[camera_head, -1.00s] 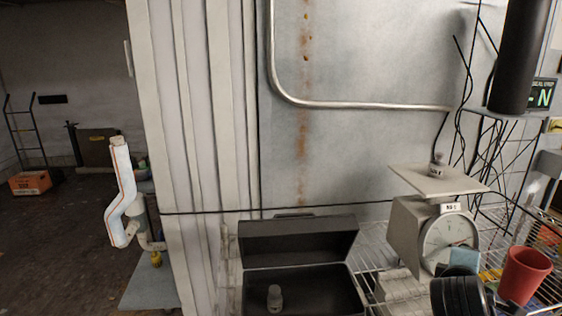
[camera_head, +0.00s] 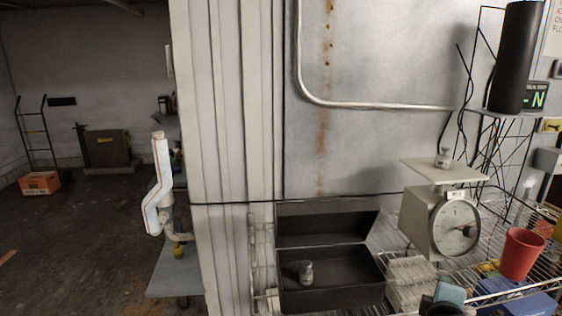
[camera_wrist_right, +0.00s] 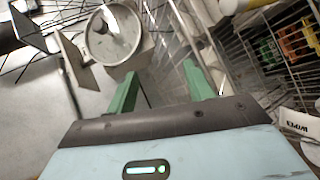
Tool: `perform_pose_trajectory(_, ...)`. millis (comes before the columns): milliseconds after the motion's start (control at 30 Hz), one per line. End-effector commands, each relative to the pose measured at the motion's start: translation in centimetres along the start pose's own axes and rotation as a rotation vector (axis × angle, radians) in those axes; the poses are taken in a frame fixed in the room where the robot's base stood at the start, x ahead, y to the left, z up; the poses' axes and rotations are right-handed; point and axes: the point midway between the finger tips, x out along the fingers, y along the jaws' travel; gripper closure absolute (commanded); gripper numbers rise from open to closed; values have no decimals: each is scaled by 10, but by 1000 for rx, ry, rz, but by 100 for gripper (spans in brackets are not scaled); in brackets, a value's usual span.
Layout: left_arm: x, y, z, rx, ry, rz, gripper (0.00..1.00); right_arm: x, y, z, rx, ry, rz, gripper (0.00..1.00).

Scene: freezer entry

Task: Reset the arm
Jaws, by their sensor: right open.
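My right gripper (camera_wrist_right: 158,78) shows in the right wrist view with its two green fingers apart. Nothing is held between them. The dial scale (camera_wrist_right: 113,35) is beyond the left finger in that view. In the head view, a light blue and black part at the bottom right edge appears to be my right arm, mostly cut off by the frame. My left gripper is in neither view.
An open dark case (camera_head: 335,293) holding a small bottle (camera_head: 306,273) sits on a wire shelf. Another bottle (camera_head: 443,158) stands on the scale's plate (camera_head: 442,172). A red cup (camera_head: 521,254) is to the right. Open floor (camera_head: 75,240) lies at the left.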

Motion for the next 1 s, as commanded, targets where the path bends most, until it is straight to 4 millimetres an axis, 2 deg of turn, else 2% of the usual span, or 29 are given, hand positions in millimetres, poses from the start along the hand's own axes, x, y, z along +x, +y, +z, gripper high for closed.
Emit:
perform_pose_trajectory(33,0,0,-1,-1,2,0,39,1,-21,-3,18,28,-21,48)
perform_pose_trajectory(167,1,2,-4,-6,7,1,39,-1,-79,-14,108,120,-82,48)
perform_pose_trajectory(267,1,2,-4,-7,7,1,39,-11,-137,-20,215,199,-159,48)
perform_pose_trajectory(400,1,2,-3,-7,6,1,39,-41,-224,-21,420,290,-307,48)
perform_pose_trajectory(500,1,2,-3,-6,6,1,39,-71,-281,-16,588,324,-425,48)
perform_pose_trajectory(600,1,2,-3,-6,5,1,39,-104,-328,-7,759,331,-536,48)
perform_pose_trajectory(700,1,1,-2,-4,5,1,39,-134,-361,2,906,320,-622,48)
perform_pose_trajectory(800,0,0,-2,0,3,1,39,-154,-380,10,1011,303,-677,48)
perform_pose_trajectory(900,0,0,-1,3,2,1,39,-165,-390,14,1066,293,-705,48)
perform_pose_trajectory(1000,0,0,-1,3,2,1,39,-168,-392,15,1085,289,-712,48)
